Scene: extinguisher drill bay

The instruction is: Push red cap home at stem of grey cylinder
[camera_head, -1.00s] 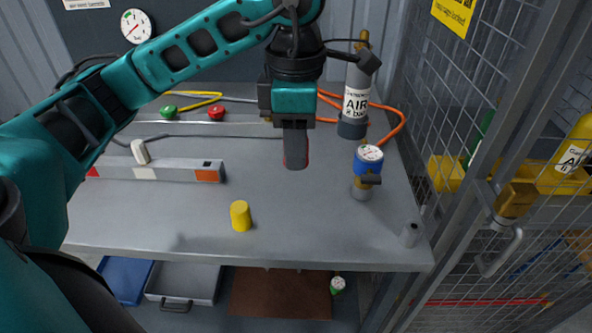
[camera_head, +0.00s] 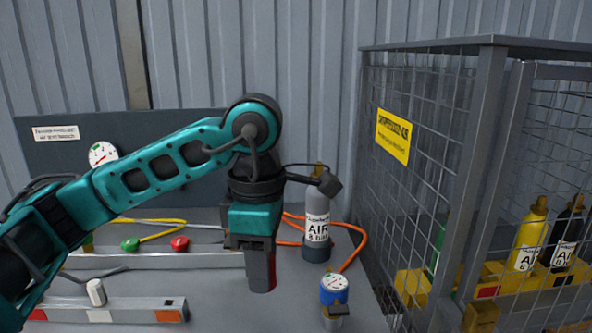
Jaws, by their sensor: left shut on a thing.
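The grey cylinder (camera_head: 317,203) with a white AIR label stands upright on the bench in a dark base. Its brass stem (camera_head: 319,170) at the top is partly hidden by a dark part of my left wrist. My left gripper (camera_head: 262,285) points down, in front and to the left of the cylinder, apart from it. It is shut on a red thing, likely the red cap (camera_head: 272,272), of which only a sliver shows at the right side of the fingers. My right gripper is not in view.
A blue gauge fitting (camera_head: 333,290) stands right of my left gripper. An orange hose (camera_head: 357,240) curves around the cylinder. Green (camera_head: 130,244) and red (camera_head: 180,243) pieces lie at the back left. A mesh cage (camera_head: 415,180) with a yellow bottle (camera_head: 528,240) bounds the right.

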